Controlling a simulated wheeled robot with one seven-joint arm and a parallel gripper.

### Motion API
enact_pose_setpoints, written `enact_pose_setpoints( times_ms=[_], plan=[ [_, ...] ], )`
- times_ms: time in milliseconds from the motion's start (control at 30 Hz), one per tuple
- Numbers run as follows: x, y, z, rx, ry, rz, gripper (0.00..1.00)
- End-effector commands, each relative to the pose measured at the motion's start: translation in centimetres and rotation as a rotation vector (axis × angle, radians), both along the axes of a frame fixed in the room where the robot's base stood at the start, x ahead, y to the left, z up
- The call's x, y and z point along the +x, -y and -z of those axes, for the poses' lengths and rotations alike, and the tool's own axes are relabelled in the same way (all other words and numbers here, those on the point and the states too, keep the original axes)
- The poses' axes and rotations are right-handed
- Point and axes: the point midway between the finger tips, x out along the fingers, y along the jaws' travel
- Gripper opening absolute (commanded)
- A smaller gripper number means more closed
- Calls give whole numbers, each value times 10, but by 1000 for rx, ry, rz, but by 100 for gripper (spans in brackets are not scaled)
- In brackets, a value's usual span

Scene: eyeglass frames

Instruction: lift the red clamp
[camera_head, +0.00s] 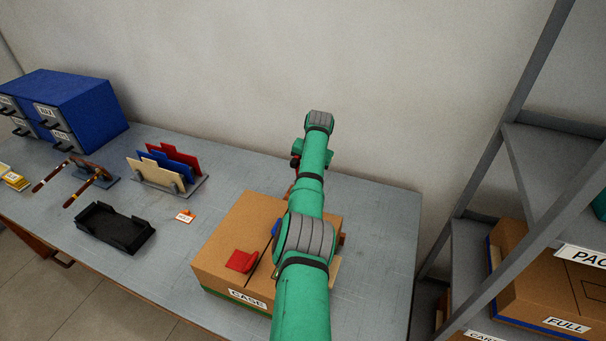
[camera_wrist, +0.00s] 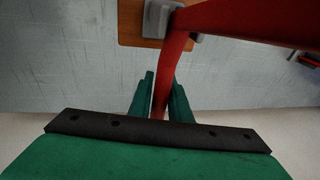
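In the wrist view a long red curved bar, which looks like part of the red clamp (camera_wrist: 171,66), runs between the two green fingers of my gripper (camera_wrist: 161,88). The fingers lie close along both sides of the bar and look shut on it. The bar bends off to the upper right. A grey pad (camera_wrist: 158,17) sits by its upper end against a brown block. In the head view my green arm hides most of the gripper. Only a small red piece (camera_head: 291,189) shows beside the arm, above the back of the cardboard box.
The cardboard box (camera_head: 225,263) stands on the grey table with a red item (camera_head: 241,261) on top. A black tray (camera_head: 115,228), a file rack (camera_head: 168,180) and blue drawers (camera_head: 75,105) stand left. A metal shelf (camera_head: 545,150) rises at right. The table's right end is clear.

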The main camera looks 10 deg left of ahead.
Motion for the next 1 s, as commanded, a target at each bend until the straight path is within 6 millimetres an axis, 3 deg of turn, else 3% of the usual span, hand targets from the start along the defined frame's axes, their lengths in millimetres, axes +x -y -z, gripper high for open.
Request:
enact_pose_setpoints(
  times_ms=[467, 667, 1000],
  plan=[
    [0, 0, -5, -1, 4, 1, 33],
    [-5, 4, -30, 0, 7, 1, 33],
    [-18, 14, -89, -1, 5, 1, 33]
  ],
)
